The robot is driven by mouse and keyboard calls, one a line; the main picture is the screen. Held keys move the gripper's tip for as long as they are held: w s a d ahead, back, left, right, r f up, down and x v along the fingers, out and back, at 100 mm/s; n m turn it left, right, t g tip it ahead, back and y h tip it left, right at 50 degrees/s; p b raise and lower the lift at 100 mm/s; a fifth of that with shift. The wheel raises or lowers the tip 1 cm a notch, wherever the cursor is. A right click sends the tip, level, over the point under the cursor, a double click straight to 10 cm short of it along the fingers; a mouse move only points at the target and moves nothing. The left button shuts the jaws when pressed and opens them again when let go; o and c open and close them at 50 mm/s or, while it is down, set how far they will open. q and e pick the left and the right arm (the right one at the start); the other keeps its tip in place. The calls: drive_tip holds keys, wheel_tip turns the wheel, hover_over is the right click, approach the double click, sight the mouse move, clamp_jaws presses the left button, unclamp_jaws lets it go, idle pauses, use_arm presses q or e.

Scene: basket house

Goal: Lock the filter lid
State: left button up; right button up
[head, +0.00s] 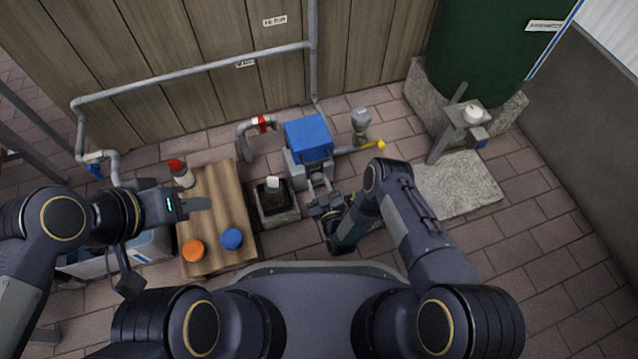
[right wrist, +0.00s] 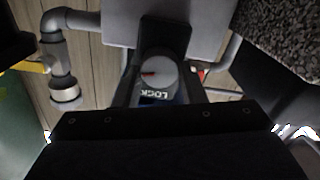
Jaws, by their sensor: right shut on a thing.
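The blue-topped grey unit (head: 308,141) stands on the paving near the wooden wall. My right gripper (head: 319,188) reaches its front from below and is shut on a part there. In the right wrist view, a round grey knob (right wrist: 158,73) with a red mark sits beneath the unit's grey body (right wrist: 205,22). The word LOCK appears upside down beside it. Dark parts flank the knob, and the exact grip is hard to see. My left gripper (head: 190,205) hovers over the wooden board, apart from the unit; its jaw opening is unclear.
The wooden board (head: 207,178) carries an orange disc (head: 194,250), a blue disc (head: 232,239) and a red-capped bottle (head: 181,173). A square box (head: 289,215) holding a white-capped container stands beside it. A yellow-ended pipe (head: 380,145) sticks out right of the unit.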

drive_tip(key=n, duration=0.2)
drive_tip(key=shift+n, duration=0.4)
drive_tip(key=o, duration=1)
